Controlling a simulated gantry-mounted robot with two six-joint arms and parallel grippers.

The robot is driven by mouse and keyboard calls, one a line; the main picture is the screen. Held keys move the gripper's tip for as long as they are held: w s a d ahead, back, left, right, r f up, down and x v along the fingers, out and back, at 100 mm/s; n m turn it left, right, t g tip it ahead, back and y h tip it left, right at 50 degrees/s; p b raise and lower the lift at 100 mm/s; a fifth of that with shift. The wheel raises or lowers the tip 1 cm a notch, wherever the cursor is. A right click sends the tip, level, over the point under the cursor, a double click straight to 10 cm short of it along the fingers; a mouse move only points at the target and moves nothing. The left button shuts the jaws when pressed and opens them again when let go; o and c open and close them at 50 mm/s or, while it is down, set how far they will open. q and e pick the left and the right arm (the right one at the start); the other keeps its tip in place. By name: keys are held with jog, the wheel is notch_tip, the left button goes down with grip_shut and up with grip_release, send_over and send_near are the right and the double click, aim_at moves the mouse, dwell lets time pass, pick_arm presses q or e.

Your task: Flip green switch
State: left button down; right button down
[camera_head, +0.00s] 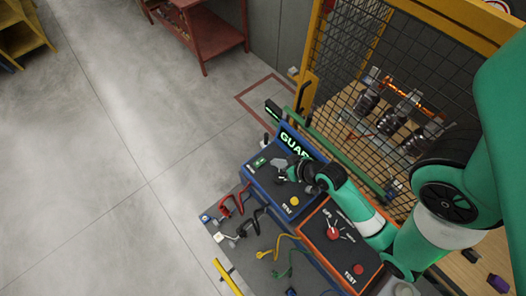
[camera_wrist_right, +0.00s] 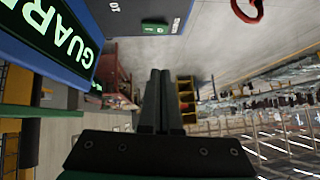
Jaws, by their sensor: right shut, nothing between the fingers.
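The green switch (camera_head: 259,161) is a small green piece on the dark top of the blue-framed console, near its left end, below the lit GUARD sign (camera_head: 295,145). It also shows in the right wrist view (camera_wrist_right: 155,28), near the top with a pale mark on it. My right gripper (camera_head: 279,164) is over the console, just right of the switch in the head view. Its two fingers are together and empty in the right wrist view (camera_wrist_right: 161,75). Whether the fingertips touch the panel is unclear. My left gripper is not in view.
An orange-framed console (camera_head: 333,233) with a red knob adjoins on the right. A yellow button (camera_head: 294,201) sits on the blue console. Red (camera_head: 235,205) and black lockout pieces lie on the grey bench in front. A mesh guard (camera_head: 350,85) stands behind. Open floor lies left.

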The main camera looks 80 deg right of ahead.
jog(key=b, duration=0.5)
send_near(258, 160)
jog(key=w, duration=0.2)
jog(key=w+r, duration=0.1)
jog(key=shift+d, duration=0.25)
jog(key=f, duration=0.1)
jog(key=w+f, duration=0.1)
jog(key=f, duration=0.1)
jog(key=shift+w+d+f, duration=0.15)
jog(key=shift+f, duration=0.75)
jog(key=shift+w+f, duration=0.1)
jog(key=shift+f, duration=0.25)
jog(key=shift+s+d+r+p, duration=0.2)
jog(key=shift+s+d+p, duration=0.1)
jog(key=shift+s+d, duration=0.2)
